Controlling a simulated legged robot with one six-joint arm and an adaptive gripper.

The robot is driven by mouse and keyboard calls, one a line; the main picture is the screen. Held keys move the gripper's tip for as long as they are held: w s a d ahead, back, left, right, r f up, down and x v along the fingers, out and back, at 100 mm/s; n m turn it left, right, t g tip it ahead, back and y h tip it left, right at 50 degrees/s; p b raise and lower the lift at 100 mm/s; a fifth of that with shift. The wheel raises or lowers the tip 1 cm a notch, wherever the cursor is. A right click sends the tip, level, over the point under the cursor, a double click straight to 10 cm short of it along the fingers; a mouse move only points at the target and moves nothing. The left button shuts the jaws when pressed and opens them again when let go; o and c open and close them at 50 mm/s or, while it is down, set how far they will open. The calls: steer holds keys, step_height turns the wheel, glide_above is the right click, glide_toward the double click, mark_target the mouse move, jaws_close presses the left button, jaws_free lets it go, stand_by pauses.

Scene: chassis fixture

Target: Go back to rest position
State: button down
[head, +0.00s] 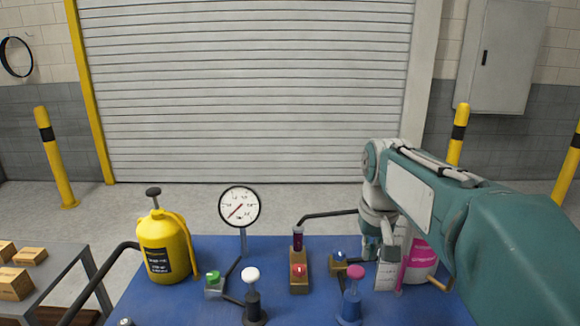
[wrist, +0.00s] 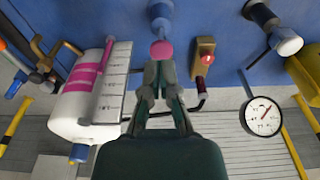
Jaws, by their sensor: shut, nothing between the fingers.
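My gripper (head: 378,254) is shut and empty at the end of my teal arm, low over the right part of the blue table (head: 190,305) in the head view. In the wrist view, my gripper (wrist: 160,66) points at a pink ball knob (wrist: 161,48); I cannot tell whether they touch. In the head view, this pink knob (head: 355,271) stands on a blue base, in front of and left of my gripper. A white tank with a pink band (head: 422,256) is just right of my gripper, partly hidden by my arm.
A red-button box (head: 299,272), white knob (head: 251,275), green button (head: 212,276), dial gauge (head: 240,207) and yellow sprayer (head: 163,245) stand leftward on the table. A pipe (head: 330,214) runs beside my gripper. Free space lies above the table, before the shutter (head: 250,90).

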steer(key=s+f+t, duration=0.2)
steer(key=s, duration=0.8)
steer(key=s+f+t, duration=0.2)
steer(key=s+f, duration=0.1)
steer(key=s, duration=0.7)
steer(key=shift+s+f, duration=0.15)
steer(key=shift+f, duration=0.15)
stand_by(0.8)
